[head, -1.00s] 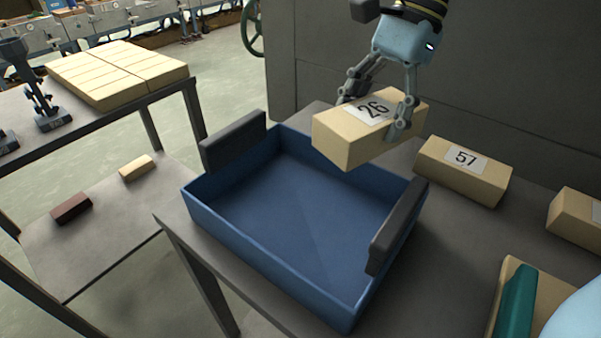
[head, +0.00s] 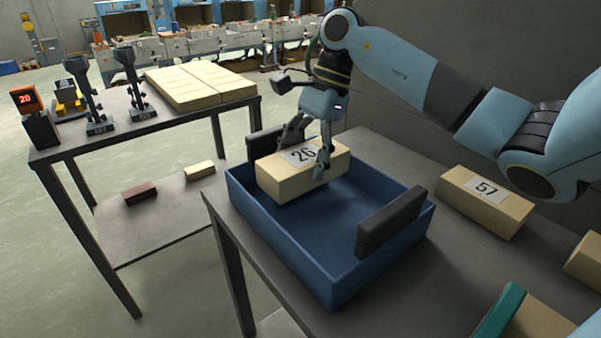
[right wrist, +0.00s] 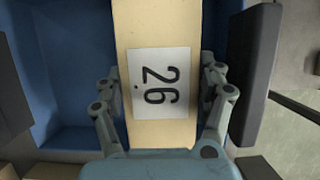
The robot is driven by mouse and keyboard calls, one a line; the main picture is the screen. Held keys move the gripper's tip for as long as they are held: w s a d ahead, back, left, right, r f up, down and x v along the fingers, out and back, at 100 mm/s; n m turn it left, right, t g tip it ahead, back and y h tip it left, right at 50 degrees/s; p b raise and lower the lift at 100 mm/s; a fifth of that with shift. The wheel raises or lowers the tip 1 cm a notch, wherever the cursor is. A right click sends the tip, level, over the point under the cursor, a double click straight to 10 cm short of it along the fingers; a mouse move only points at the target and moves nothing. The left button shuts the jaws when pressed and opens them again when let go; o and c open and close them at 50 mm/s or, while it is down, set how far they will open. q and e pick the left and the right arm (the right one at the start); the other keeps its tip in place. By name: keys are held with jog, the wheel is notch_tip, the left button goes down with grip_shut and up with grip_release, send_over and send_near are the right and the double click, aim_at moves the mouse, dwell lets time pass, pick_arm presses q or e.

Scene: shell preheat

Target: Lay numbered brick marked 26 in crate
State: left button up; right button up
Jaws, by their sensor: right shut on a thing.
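The cream brick marked 26 (head: 290,182) is held by my right gripper (head: 308,160), which is shut across its sides. It hangs over the far left part of the blue crate (head: 345,288), at about rim height; whether it touches the crate I cannot tell. In the right wrist view, the brick (right wrist: 158,25) lies between the two fingers of my gripper (right wrist: 163,95), with the label facing up. The blue crate floor (right wrist: 75,60) shows beside it. The crate has dark grey handle blocks on two opposite sides. My left gripper is not in view.
The brick marked 57 (head: 485,203) stands on the grey table (head: 400,305) right of the crate. Another brick (head: 583,262) is cut off at the right edge. A teal-edged thing (head: 500,312) lies front right. A second table (head: 120,130) at left holds stacked bricks (head: 200,85) and stands.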

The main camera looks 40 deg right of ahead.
jog(key=shift+w+f, duration=0.2)
jog(key=shift+w, duration=0.2)
jog(key=shift+f, duration=0.35)
notch_tip(320, 180, down, 2)
jog(key=shift+f+p, duration=0.25)
jog(key=shift+p, duration=0.35)
jog(key=shift+f, duration=0.6)
jog(key=o, duration=1)
jog(key=shift+o, duration=1.1)
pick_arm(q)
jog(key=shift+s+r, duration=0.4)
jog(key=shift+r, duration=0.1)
